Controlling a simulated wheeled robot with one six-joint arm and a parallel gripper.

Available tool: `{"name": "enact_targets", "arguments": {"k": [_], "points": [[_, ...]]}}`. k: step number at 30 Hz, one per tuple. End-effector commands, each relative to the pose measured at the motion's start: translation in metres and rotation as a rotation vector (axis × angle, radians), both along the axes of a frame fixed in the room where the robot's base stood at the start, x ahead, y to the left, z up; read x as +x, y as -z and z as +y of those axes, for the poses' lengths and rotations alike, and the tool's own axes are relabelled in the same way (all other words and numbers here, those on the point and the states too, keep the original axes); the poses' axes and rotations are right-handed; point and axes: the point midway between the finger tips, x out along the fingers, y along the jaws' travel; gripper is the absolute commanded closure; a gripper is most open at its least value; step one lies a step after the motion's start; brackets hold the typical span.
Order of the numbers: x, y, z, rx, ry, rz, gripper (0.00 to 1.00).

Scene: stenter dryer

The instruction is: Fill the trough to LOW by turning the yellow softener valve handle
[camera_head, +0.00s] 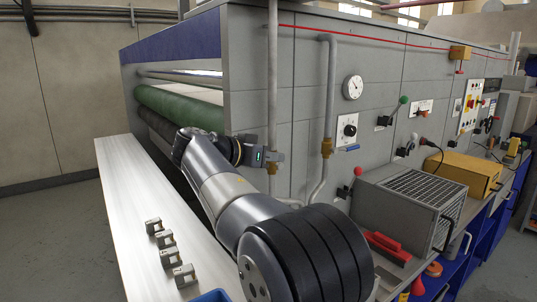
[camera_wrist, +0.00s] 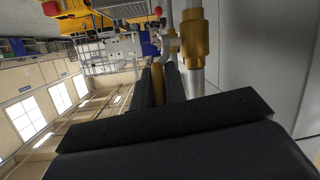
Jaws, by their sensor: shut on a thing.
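My gripper (camera_head: 255,157) is at the brass valve body (camera_head: 271,160) on the left grey pipe at the machine's front corner. In the wrist view the brass valve body (camera_wrist: 195,38) sits on the pipe, just beyond the fingers. My gripper (camera_wrist: 160,88) is shut on the yellow valve handle (camera_wrist: 157,82), which shows as a narrow strip between the dark fingers. In the head view the handle is hidden by my gripper. The trough cannot be made out; a green roller (camera_head: 180,107) and a dark roller below it show left of my arm.
A second pipe with a brass fitting (camera_head: 326,147) stands to the right. A round gauge (camera_head: 352,87) is on the panel. A grey grilled box (camera_head: 405,205) and red-handled tool (camera_head: 387,247) lie on the bench. Metal clips (camera_head: 168,248) lie on the pale table.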

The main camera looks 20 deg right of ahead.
Motion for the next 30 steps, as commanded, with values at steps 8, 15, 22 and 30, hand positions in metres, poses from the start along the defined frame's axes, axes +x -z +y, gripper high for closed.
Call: {"name": "enact_targets", "arguments": {"k": [8, 15, 22, 30], "points": [[0.002, -0.017, -0.012, 0.252, 0.003, 0.047, 1.0], [0.004, -0.019, -0.02, 0.433, 0.003, 0.084, 1.0], [0.005, -0.018, -0.026, 0.546, 0.003, 0.106, 1.0], [0.006, -0.015, -0.028, 0.602, 0.002, 0.118, 1.0]]}}
